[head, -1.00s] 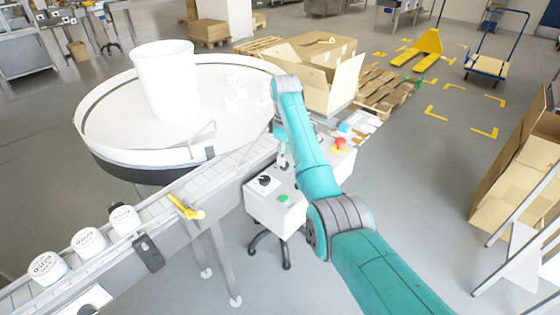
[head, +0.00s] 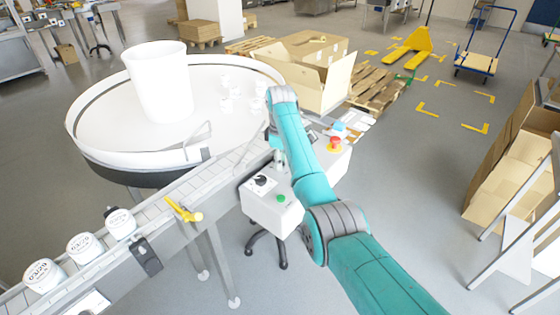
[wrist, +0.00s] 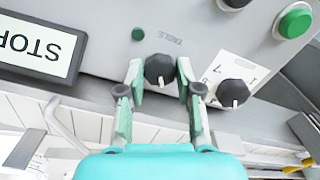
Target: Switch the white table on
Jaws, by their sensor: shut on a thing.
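The white table (head: 105,130) is a large round turntable with a raised rim, at the left in the head view. Its switch is a black rotary knob (wrist: 159,70) under the printed word TABLE on a grey panel (wrist: 100,75) in the wrist view. My gripper (wrist: 160,78) is shut on this knob, with one finger on each side. A white pointer mark shows on the knob's lower edge. In the head view my arm hides most of the gripper and this knob.
A second black knob (wrist: 232,92) with a number scale sits close to the right finger. A green button (wrist: 294,22), a STOP label (wrist: 38,45) and a red button (head: 334,143) are nearby. A conveyor (head: 170,205) with white jars runs along the left.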

